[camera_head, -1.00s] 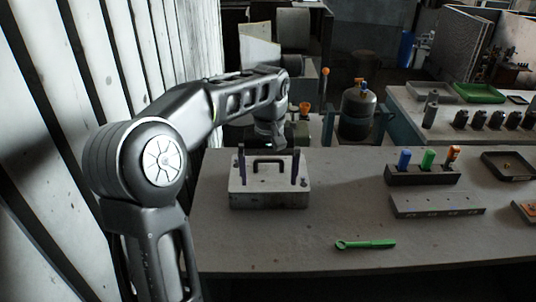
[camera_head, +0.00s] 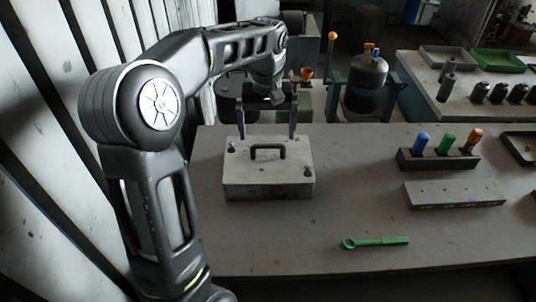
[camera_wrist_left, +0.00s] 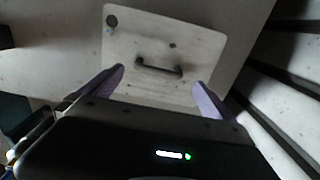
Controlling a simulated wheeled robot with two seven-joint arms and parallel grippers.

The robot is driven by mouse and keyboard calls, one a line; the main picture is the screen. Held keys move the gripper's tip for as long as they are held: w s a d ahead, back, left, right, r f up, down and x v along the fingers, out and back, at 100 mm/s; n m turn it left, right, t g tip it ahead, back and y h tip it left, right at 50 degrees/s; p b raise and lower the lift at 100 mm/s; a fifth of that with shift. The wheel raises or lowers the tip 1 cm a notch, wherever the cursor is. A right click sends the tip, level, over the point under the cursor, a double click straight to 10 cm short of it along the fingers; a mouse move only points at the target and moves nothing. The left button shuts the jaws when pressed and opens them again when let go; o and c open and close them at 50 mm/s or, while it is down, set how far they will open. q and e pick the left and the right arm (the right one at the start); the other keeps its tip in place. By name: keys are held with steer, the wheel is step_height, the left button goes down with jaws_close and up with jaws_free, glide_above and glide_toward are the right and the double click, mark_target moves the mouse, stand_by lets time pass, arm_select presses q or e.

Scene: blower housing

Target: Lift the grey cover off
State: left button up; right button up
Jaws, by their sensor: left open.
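The grey cover (camera_head: 267,170) is the top of a box-like housing (camera_head: 268,190) on the workbench, with a black handle (camera_head: 267,149) standing up from its middle. In the left wrist view the cover (camera_wrist_left: 200,45) fills the upper middle, with its handle (camera_wrist_left: 158,68) between and beyond my fingertips. My left gripper (camera_head: 267,134) is over the far part of the cover, pointing down. Its two purple fingers are wide apart and hold nothing; they also show in the left wrist view (camera_wrist_left: 160,80). I cannot tell the exact height gap. My right gripper is not in view.
A green wrench (camera_head: 376,243) lies on the bench's front right. A dark block with coloured-top pieces (camera_head: 437,160) and a long grey block (camera_head: 454,196) stand to the right. A slatted wall borders the left. The bench (camera_head: 350,190) between is clear.

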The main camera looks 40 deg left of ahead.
mark_target(268, 147)
arm_select(q)
steer(key=shift+f, duration=0.7)
steer(key=shift+f+p, duration=0.4)
steer(key=shift+f, duration=0.15)
step_height(268, 147, down, 4)
steer(key=shift+w+f+p, duration=0.1)
steer(key=shift+w+p, duration=0.05)
steer(key=shift+p, duration=0.35)
steer(key=c, duration=1.4)
